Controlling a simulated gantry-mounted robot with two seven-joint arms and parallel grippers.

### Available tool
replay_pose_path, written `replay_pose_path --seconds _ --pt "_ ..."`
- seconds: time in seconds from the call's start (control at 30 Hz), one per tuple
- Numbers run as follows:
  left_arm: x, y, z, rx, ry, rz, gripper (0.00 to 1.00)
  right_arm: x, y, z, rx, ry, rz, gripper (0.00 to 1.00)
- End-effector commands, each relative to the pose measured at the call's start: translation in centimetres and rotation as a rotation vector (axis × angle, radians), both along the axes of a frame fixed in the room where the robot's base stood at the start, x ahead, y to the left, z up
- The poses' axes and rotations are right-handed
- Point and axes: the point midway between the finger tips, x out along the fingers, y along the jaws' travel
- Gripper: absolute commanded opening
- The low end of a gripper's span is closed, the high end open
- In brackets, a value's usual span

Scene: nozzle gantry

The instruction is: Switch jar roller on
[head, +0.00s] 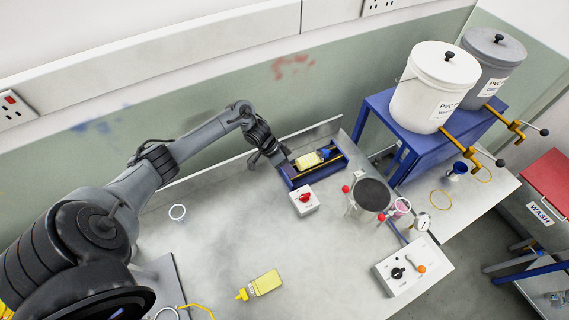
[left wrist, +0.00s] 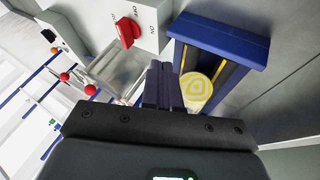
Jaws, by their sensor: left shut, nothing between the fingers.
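The jar roller is a blue frame (head: 338,171) on the bench by the back wall, with a yellow jar (head: 308,160) lying in it. The frame (left wrist: 218,32) and the jar's round end (left wrist: 198,92) also show in the left wrist view. A white switch box (head: 306,207) with a red knob (head: 304,197) sits in front of the roller. In the left wrist view the red knob (left wrist: 128,32) is on the box face (left wrist: 150,15), between lettered marks; its setting is unclear. My left gripper (head: 282,164) is shut and empty at the roller's left end, apart from the knob. My right gripper is out of view.
A metal pot (head: 371,194) with red knobs stands right of the switch box. White and grey buckets stand on a blue stand. The middle bench is clear.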

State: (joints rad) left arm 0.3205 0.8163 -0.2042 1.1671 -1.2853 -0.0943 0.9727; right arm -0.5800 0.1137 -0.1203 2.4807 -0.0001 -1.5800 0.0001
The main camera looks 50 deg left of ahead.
Motion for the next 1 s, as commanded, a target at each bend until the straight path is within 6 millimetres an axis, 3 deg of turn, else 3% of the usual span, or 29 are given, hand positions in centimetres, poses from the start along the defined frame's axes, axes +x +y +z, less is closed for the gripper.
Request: replay_pose_path --seconds 0.23,0.5,1.0 --pt "1.3 -2.5 -3.6 -0.002 0.001 0.000 0.00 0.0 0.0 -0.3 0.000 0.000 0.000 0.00" --pt "0.6 -5.5 -3.2 0.000 0.000 -0.002 0.00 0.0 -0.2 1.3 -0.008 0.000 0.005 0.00" --pt "0.5 -6.1 -3.3 0.001 0.000 0.000 0.00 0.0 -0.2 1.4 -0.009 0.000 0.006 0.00"
